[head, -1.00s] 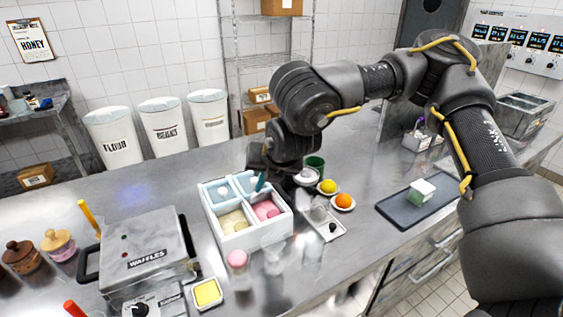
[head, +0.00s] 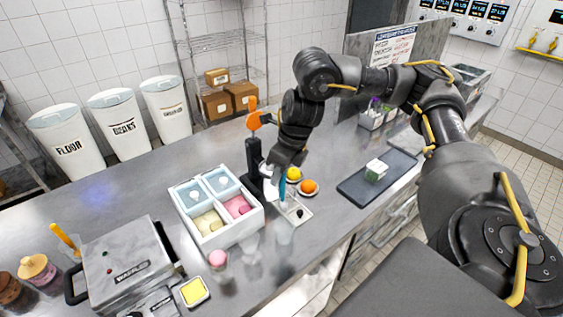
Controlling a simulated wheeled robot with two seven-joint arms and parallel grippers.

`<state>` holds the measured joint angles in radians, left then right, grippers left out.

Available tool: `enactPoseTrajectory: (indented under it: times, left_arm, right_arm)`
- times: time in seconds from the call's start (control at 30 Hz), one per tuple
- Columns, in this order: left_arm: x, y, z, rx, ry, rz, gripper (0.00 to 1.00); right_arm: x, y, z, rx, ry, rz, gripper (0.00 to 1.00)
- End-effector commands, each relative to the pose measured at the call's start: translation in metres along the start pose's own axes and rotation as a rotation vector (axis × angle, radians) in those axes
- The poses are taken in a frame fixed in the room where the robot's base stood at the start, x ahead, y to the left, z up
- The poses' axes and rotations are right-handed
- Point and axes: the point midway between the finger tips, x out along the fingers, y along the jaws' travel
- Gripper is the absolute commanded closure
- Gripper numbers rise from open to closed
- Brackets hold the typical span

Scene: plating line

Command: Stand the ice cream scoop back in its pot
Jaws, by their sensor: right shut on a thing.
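My right gripper (head: 282,173) reaches down over the middle of the counter and is shut on the ice cream scoop. The scoop's teal part (head: 282,190) shows just below the fingers, roughly upright, beside the ice cream box and over the edge of a small metal tray. The scoop's lower end is too small to make out. A green pot that stood behind the lemon earlier is hidden now, probably behind my right gripper and wrist. I cannot tell whether it is the scoop's pot. My left gripper is not in view.
The white ice cream box (head: 227,238) stands left of the gripper. A black stand with an orange lever (head: 254,119) rises close behind it. A lemon (head: 294,174), an orange (head: 309,187) and the small metal tray (head: 301,217) are right. The waffle iron (head: 122,260) is front left.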

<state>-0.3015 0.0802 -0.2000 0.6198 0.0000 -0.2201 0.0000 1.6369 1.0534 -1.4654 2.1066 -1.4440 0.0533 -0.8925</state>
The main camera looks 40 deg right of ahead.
Motion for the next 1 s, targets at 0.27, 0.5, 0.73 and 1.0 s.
enactPoseTrajectory:
  times: [0.27,0.5,0.73,1.0]
  left_arm:
    - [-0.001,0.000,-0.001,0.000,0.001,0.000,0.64]
    - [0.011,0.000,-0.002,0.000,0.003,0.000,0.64]
    - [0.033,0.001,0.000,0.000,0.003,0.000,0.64]
    - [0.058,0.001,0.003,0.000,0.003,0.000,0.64]
  right_arm:
    - [0.000,-0.002,-0.006,-0.034,0.018,0.000,1.00]
    - [0.010,-0.004,-0.008,-0.034,0.018,-0.001,1.00]
    - [0.030,-0.006,-0.013,-0.033,0.018,-0.001,1.00]
    - [0.057,-0.009,-0.019,-0.032,0.018,-0.001,1.00]
